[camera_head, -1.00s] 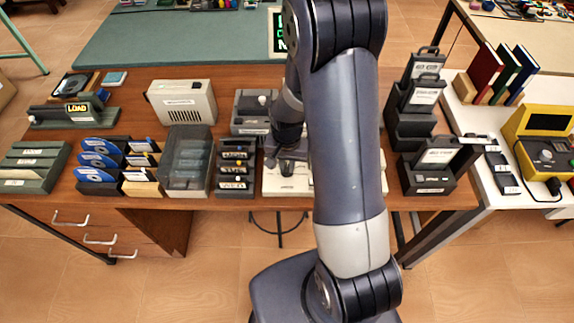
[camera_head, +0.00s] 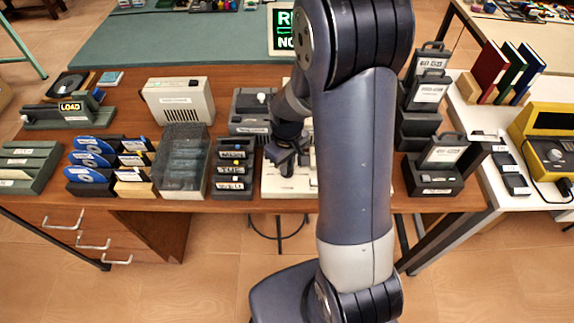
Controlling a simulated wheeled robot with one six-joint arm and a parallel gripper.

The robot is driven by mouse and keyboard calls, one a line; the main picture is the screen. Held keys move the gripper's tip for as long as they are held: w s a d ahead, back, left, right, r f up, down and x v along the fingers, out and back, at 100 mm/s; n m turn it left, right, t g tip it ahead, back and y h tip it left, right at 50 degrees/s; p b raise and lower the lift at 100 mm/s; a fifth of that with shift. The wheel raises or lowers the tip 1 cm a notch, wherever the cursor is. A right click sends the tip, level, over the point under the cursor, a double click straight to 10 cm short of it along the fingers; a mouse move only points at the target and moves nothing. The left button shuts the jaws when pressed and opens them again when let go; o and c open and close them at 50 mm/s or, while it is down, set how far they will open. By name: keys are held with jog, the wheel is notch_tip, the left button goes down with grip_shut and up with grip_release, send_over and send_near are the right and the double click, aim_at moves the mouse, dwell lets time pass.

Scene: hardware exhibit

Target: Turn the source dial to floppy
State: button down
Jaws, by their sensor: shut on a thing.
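A cream device (camera_head: 275,186) sits at the front of the wooden table, partly behind my arm. My gripper (camera_head: 287,168) points down over its left part, with its fingers low at the device's top. The fingers appear shut on a small part there, which I take to be the source dial. The dial itself is hidden by the gripper, so its pointer and any floppy mark cannot be read.
A dark rack of labelled cartridges (camera_head: 233,168) stands close left of the gripper. A grey device with a white knob (camera_head: 250,110) is behind it. Dark disk holders (camera_head: 436,165) stand to the right. A green-lettered screen (camera_head: 284,30) is at the back.

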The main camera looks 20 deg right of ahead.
jog(key=shift+w+n+b, duration=0.1)
jog(key=shift+n+b, duration=0.25)
jog(key=shift+n, duration=1.15)
jog(key=c, duration=1.4)
grip_release()
jog(key=shift+c, duration=0.2)
notch_tip(320, 180, up, 11)
jog(key=shift+f, duration=0.15)
notch_tip(320, 180, down, 11)
jog(key=shift+r, duration=0.15)
